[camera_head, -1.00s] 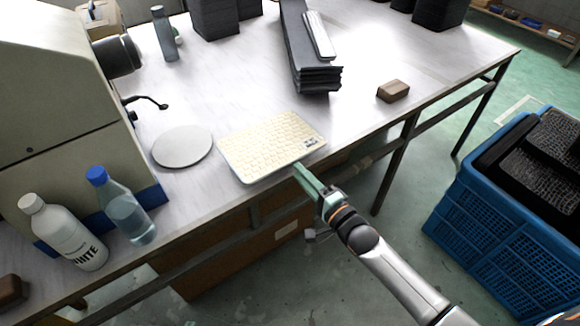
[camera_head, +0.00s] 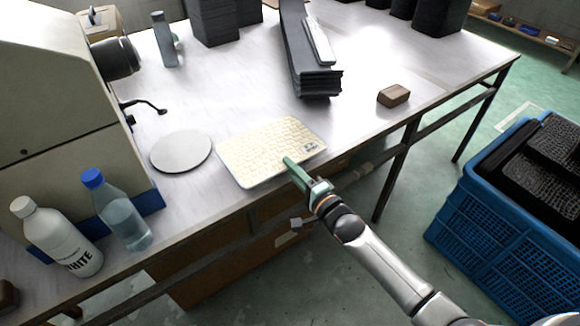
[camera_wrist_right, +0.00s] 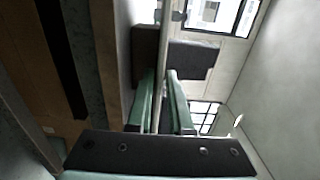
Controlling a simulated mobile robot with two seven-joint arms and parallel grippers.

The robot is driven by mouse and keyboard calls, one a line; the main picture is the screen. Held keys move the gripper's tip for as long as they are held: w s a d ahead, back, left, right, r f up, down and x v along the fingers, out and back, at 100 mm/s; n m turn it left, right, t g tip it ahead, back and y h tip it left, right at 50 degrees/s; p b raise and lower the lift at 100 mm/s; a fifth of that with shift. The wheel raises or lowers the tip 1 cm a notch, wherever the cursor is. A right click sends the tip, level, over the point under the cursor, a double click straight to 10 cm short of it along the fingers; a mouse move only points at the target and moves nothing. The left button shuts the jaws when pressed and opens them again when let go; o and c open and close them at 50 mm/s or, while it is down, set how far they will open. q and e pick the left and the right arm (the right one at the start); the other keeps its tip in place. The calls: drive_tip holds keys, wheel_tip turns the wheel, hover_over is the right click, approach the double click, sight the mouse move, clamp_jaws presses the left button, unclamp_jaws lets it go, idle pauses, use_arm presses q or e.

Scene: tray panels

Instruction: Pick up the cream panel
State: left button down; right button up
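The cream panel (camera_head: 262,148) lies flat on the white table, with its near side at the table's front edge. It has a grid pattern and a small dark label at its right end. My right gripper (camera_head: 290,164) reaches in from the front right, its green tip overlapping the panel's near edge. In the right wrist view, the two green fingers (camera_wrist_right: 161,103) stand apart on either side of a thin strip, which looks like the panel's edge (camera_wrist_right: 160,75). Gaps seem to show beside the strip. My left gripper is not in view.
A round grey disc (camera_head: 181,151) lies left of the panel. Two bottles, white (camera_head: 57,238) and clear with a blue cap (camera_head: 120,212), stand at the front left. A dark stack (camera_head: 312,72) and a brown block (camera_head: 394,95) lie behind. A blue crate (camera_head: 490,225) stands right.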

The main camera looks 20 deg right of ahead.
clamp_jaws()
idle(0.6)
idle(0.4)
wheel_tip(320, 180, up, 3)
drive_tip(key=p, duration=0.2)
drive_tip(key=shift+p, duration=0.4)
drive_tip(key=shift+f, duration=0.2)
